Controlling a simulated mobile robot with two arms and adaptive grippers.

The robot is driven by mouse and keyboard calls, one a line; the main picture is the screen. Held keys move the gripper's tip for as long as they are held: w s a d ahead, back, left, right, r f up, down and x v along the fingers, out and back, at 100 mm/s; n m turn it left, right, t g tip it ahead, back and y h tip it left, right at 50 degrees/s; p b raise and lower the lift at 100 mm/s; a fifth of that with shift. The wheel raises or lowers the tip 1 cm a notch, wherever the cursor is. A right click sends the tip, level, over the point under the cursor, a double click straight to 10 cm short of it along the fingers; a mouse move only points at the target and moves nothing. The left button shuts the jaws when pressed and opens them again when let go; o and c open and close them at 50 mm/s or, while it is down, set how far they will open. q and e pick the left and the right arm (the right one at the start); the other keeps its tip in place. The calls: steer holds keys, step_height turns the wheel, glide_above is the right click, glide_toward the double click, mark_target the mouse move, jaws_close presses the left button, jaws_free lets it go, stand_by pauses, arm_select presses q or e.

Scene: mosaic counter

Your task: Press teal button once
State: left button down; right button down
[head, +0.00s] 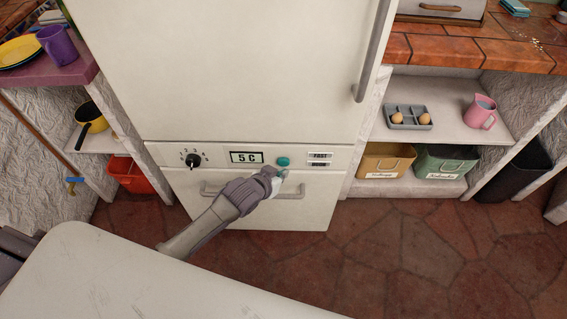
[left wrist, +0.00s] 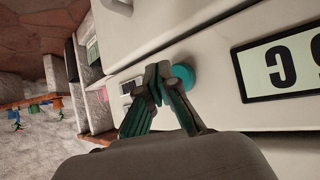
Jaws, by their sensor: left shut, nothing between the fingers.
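The teal button (head: 283,161) is a small round knob on the fridge's control strip, right of the display (head: 246,157) that reads "5 C". My left gripper (head: 279,176) reaches in front of the strip, its fingertips just below the button. In the left wrist view the shut fingertips (left wrist: 158,82) overlap the edge of the teal button (left wrist: 183,77). I cannot tell whether they touch it. Nothing is held. My right gripper is in neither view.
A dial (head: 193,160) sits left of the display, and a "FAST" label panel (head: 320,156) sits right of the button. The drawer handle (head: 212,190) runs below, partly behind my left arm. Shelves with a pink pitcher (head: 480,112) and bins stand at right.

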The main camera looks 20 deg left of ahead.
arm_select(q)
steer(key=shift+w, duration=0.15)
stand_by(0.5)
steer(key=shift+w+a, duration=0.1)
steer(key=shift+w, duration=0.15)
steer(key=shift+w+a, duration=0.15)
steer(key=shift+w, duration=0.3)
stand_by(0.9)
steer(key=shift+s+r+p, duration=0.1)
steer(key=shift+p, duration=0.2)
steer(key=shift+s+d+p, duration=0.25)
steer(key=shift+s+p, duration=0.3)
steer(key=shift+s, duration=0.2)
